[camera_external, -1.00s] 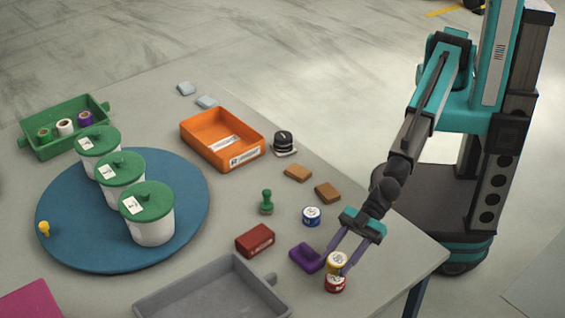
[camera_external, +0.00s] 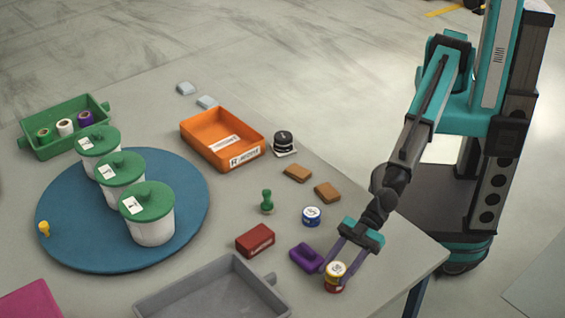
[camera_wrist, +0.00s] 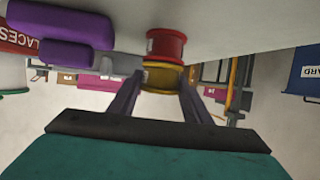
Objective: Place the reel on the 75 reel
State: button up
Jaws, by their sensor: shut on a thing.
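My gripper (camera_external: 336,272) is shut on a yellow reel (camera_external: 335,268) near the right front edge of the table. Right below it is a red reel (camera_external: 334,287) on the table. In the wrist view the yellow reel (camera_wrist: 163,77) is between the two fingertips, and the red reel (camera_wrist: 165,46) appears to touch it, lined up with it. A blue reel (camera_external: 311,216) with a white label stands apart, further back. The reel labels are too small to read, so I cannot tell which reel is the 75 one.
A purple block (camera_external: 306,258) is close to the left of the reels. A red box (camera_external: 255,241), a grey tray (camera_external: 160,306) and a green stamp-like piece (camera_external: 267,202) are further left. Brown blocks (camera_external: 327,192) lie behind. The table's right corner is clear.

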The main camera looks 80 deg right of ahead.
jog(key=shift+f+b, duration=0.2)
jog(key=shift+b, duration=0.1)
jog(key=o, duration=1.1)
jog(key=shift+c, duration=0.2)
jog(key=shift+r+p, duration=0.25)
jog(key=shift+p, duration=0.05)
jog(key=b+v, duration=0.2)
jog(key=v, duration=1)
